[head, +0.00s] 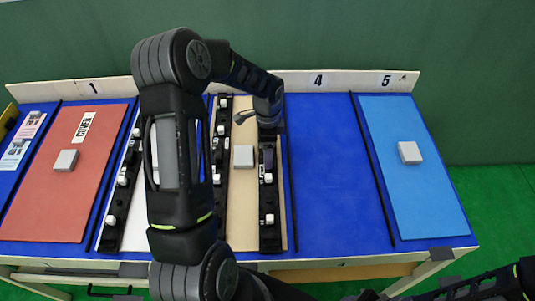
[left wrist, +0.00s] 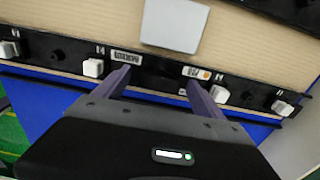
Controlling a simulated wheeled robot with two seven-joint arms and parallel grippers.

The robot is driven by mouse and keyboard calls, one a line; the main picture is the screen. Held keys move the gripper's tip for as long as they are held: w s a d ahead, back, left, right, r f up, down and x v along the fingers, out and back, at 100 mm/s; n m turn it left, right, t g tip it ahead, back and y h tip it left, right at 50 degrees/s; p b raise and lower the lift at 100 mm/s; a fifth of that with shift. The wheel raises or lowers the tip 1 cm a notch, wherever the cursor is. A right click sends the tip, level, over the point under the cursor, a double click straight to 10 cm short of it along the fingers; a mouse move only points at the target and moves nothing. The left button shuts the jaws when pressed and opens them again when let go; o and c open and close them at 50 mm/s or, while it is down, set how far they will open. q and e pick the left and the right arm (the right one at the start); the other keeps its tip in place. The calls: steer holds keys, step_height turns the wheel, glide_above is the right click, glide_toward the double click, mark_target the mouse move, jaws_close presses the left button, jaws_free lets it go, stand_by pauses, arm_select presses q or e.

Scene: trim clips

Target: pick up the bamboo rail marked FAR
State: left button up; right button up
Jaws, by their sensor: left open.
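A black rail (head: 268,215) with white clips lies along the right edge of the bamboo-coloured panel (head: 243,205). A second black rail (head: 221,150) lies along that panel's left edge. In the left wrist view the near rail (left wrist: 60,56) runs across the picture and carries small labels (left wrist: 126,58); I cannot read FAR on them. My left gripper (head: 267,138) is over the right-hand rail. In the left wrist view its open fingers (left wrist: 157,76) are apart at the rail, with nothing held; contact is unclear. My right gripper is not visible.
A grey block (head: 243,156) sits on the bamboo panel. A red panel (head: 50,200) lies in bay 1 and a light-blue panel (head: 425,190) in bay 5. The blue surface of bay 4 (head: 335,170) is clear. My left arm hides part of the white panel (head: 120,205).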

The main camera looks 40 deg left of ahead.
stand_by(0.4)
arm_select(q)
jaws_close()
stand_by(0.7)
